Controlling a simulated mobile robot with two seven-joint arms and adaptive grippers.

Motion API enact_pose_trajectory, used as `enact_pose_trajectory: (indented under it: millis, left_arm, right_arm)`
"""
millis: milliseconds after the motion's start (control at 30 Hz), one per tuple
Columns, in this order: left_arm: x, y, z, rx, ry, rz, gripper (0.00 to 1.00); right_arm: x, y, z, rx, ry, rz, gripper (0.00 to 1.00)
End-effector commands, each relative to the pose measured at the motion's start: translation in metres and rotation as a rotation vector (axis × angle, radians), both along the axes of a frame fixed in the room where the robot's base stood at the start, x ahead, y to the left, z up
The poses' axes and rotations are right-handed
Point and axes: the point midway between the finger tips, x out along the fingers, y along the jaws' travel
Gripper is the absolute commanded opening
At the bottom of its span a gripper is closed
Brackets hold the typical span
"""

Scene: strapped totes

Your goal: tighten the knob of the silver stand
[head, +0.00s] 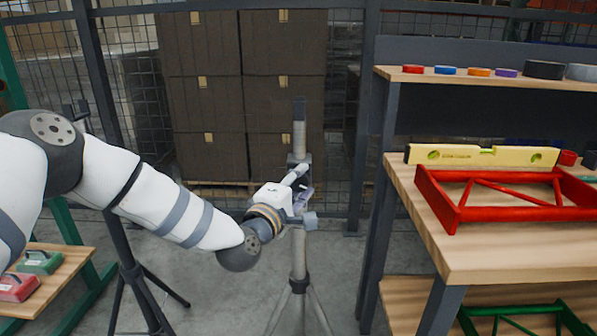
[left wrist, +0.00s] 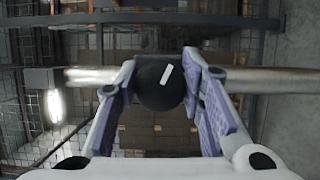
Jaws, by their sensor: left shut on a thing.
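The silver stand (head: 299,255) stands upright on tripod legs in the middle of the head view. Its pole also runs across the left wrist view (left wrist: 255,80). Its knob (left wrist: 158,84) is round and black with a white mark tilted up to the right. My left gripper (head: 302,186) reaches the pole from the left at about mid-height. In the left wrist view its purple-padded fingers (left wrist: 162,90) are shut on the knob, one on each side. The knob is hidden or too small to make out in the head view. My right gripper is not in view.
A black tripod stand (head: 130,270) is at the left, near a low shelf with red and green items. At the right, a wooden workbench (head: 490,262) holds a red frame (head: 510,212) and a yellow level (head: 480,155). Stacked brown boxes (head: 245,90) stand behind mesh fencing.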

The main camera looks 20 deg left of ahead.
Motion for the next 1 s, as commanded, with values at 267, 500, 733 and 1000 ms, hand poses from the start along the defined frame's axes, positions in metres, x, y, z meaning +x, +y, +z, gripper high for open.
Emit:
enact_pose_trajectory:
  millis: [267, 500, 733, 1000]
  left_arm:
    - [0.0, 0.0, 0.008, 0.253, 0.065, 0.0, 0.07]
    - [0.0, 0.0, 0.008, 0.471, 0.127, 0.001, 0.07]
    - [0.0, 0.0, 0.007, 0.671, 0.183, 0.002, 0.07]
    - [0.0, 0.0, 0.003, 0.854, 0.238, 0.003, 0.07]
  right_arm:
    - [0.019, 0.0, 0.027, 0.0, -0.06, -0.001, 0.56]
    - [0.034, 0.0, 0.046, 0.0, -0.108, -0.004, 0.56]
    - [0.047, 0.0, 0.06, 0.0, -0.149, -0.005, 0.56]
    - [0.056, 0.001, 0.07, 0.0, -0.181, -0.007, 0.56]
